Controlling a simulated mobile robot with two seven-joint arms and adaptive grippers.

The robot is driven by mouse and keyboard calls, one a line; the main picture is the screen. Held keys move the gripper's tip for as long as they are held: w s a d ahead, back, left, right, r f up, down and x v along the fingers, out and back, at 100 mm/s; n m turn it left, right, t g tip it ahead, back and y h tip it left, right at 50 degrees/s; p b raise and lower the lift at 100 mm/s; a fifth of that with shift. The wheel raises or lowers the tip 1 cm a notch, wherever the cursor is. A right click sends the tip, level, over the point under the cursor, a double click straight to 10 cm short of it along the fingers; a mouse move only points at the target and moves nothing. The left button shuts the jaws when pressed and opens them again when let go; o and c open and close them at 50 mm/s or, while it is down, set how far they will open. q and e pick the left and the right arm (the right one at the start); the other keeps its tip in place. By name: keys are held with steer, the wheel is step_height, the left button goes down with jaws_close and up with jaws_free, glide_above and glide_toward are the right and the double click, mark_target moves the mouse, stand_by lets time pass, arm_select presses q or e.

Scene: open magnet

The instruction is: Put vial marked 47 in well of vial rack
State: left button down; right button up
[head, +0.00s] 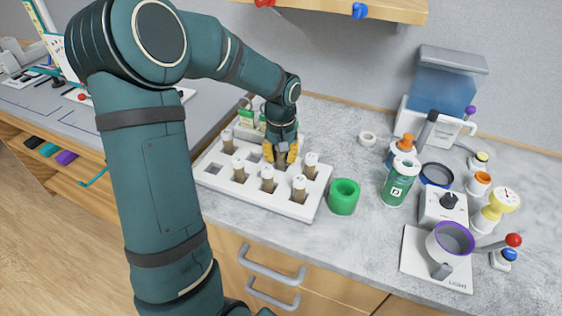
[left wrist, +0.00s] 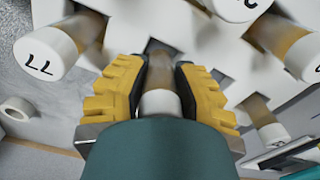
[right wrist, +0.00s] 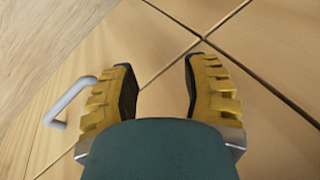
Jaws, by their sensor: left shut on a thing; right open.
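The white vial rack (head: 224,185) stands on the grey counter and holds several white-capped vials with brown contents; some wells are empty. My left gripper (head: 282,158) is over the back part of the rack, pointing down, shut on a vial (left wrist: 161,100). That vial is between the yellow fingers at a well; how deep it sits I cannot tell. Its cap top is not readable. A vial marked 77 (left wrist: 45,60) stands beside the gripper in the left wrist view. My right gripper (right wrist: 160,90) is open and empty, facing wooden cabinet fronts.
A green ring-shaped holder (head: 344,196) stands right of the rack, with a green-labelled can (head: 398,182) beyond it. A white tape roll (head: 368,138) lies behind. Devices with knobs crowd the right side. Drawer handles (head: 272,290) stick out below the counter.

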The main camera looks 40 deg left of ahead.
arm_select(q)
steer(key=shift+f, duration=0.9)
steer(key=shift+r, duration=0.1)
steer(key=c, duration=1.2)
jaws_free()
steer(key=shift+f, duration=0.2)
steer(key=o, duration=0.4)
steer(key=shift+r, duration=0.15)
step_height(320, 180, up, 8)
steer(key=shift+f+p, duration=0.2)
steer(key=shift+p, duration=0.7)
